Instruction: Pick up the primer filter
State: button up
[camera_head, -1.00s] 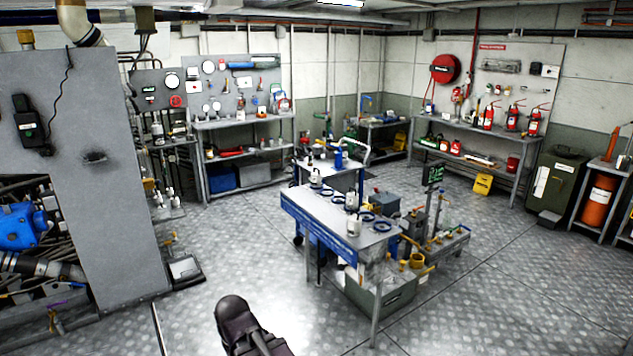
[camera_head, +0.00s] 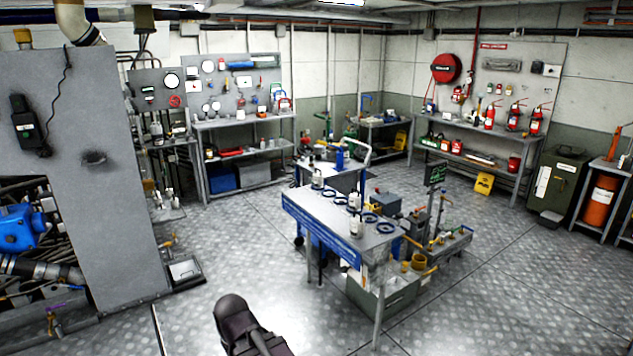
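Several small white canister-like filters stand upright on the grey bench with a blue front edge (camera_head: 322,229) in the middle of the room. One filter (camera_head: 317,180) is at the bench's far left end, one (camera_head: 354,201) is near the middle, and one (camera_head: 356,225) is nearer the front. I cannot tell which of them is the primer filter. Dark blue rings (camera_head: 386,227) lie flat beside them. Part of my dark arm shows at the bottom, well short of the bench. My gripper's fingers are not visible.
A grey bin (camera_head: 384,297) and a pump unit with a yellow fitting (camera_head: 418,262) stand under and right of the bench. A tall grey cabinet (camera_head: 100,180) blocks the left. Shelves line the back walls. The floor (camera_head: 240,270) before the bench is open.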

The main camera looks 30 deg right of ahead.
aim_at(318, 178)
jog(key=z, duration=0.1)
jog(key=i, duration=2.3)
jog(key=z, duration=0.8)
jog(key=i, duration=1.4)
jog(key=z, duration=0.35)
